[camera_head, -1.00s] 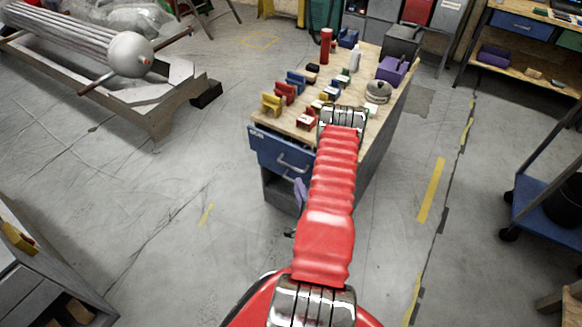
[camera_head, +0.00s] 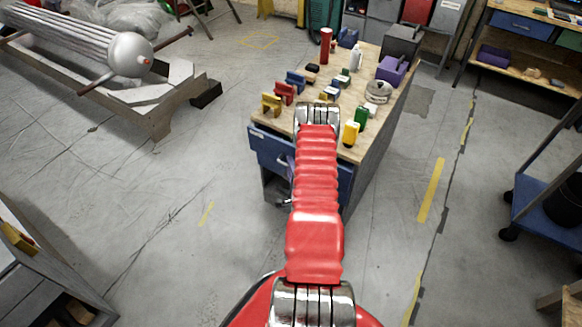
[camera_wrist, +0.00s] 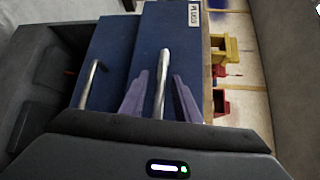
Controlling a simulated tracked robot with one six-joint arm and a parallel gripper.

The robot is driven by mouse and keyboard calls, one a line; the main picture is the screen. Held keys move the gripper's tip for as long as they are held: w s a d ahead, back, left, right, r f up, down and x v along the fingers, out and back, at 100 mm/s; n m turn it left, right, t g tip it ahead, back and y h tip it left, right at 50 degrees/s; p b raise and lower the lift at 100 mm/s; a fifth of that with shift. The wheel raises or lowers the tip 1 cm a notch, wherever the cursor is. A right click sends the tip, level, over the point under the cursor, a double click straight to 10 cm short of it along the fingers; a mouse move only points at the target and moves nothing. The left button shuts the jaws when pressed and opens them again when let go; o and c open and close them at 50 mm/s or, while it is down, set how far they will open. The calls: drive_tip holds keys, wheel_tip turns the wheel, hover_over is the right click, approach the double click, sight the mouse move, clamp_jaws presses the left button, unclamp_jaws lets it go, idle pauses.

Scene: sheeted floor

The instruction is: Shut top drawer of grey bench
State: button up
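The grey bench (camera_head: 372,187) stands ahead with a wooden top. Its blue top drawer (camera_head: 270,147) has a label at its upper left corner. In the head view its front juts out past the bench top's near edge; my red arm covers part of it. In the wrist view, turned on its side, the top drawer (camera_wrist: 192,65) shows its label and a metal bar handle (camera_wrist: 163,70). My gripper (camera_wrist: 161,76) has two purple fingers, apart, one on each side of this handle. I cannot tell whether they touch it. A lower blue drawer (camera_wrist: 108,50) has its own handle (camera_wrist: 89,85).
A blue cart (camera_head: 545,203) is at right, a grey cabinet (camera_head: 50,265) at lower left. Floor left of the bench is clear.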

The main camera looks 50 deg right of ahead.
drive_tip(key=shift+c, duration=0.5)
clamp_jaws()
drive_tip(key=shift+f, duration=0.1)
